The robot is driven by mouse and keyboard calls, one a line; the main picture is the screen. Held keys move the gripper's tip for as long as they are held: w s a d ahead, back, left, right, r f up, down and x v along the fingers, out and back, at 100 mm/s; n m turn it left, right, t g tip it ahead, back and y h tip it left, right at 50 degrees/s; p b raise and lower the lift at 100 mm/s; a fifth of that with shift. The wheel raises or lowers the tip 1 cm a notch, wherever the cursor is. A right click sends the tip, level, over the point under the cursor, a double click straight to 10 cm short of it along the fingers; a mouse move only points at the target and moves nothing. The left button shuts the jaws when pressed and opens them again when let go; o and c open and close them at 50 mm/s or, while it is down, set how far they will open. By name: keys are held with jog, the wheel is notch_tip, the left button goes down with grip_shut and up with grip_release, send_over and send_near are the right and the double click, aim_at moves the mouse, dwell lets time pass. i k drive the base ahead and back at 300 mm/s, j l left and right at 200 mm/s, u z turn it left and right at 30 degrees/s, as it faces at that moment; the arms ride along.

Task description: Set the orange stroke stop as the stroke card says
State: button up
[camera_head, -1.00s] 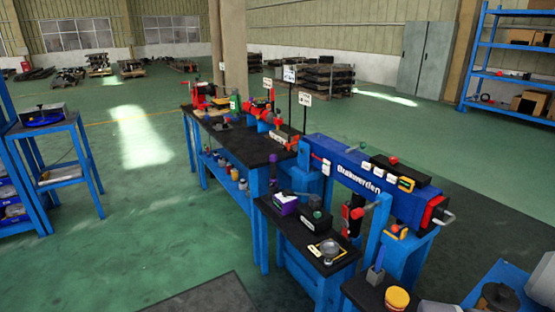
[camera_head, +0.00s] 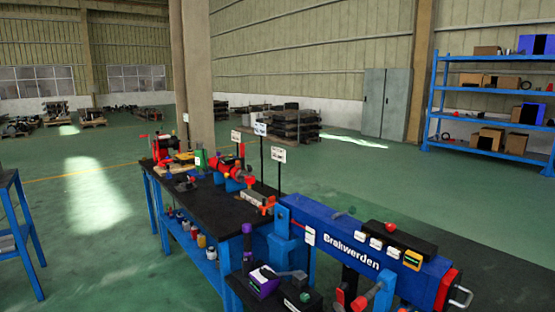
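White cards on posts stand behind the bench: a left card (camera_head: 236,136), a middle card (camera_head: 260,128) and a right card (camera_head: 278,154). A white tag (camera_head: 310,236) hangs at the machine's left end. The writing on the cards is too small to read, so I cannot tell which is the stroke card. My gripper is not in view.
A dark-topped blue workbench (camera_head: 205,205) with red tools and bottles runs beyond the machine. A small side table with a purple box (camera_head: 264,280) is at the bottom. Blue shelving (camera_head: 490,110) stands at the back right. Open green floor (camera_head: 90,240) lies to the left.

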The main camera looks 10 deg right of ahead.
aim_at(272, 202)
jog(key=i+j+z, duration=0.4)
jog(key=i+j, duration=0.5)
jog(key=i, duration=0.3)
jog(key=i+j+z, duration=0.4)
jog(key=i+j, duration=0.65)
jog(key=j, duration=0.15)
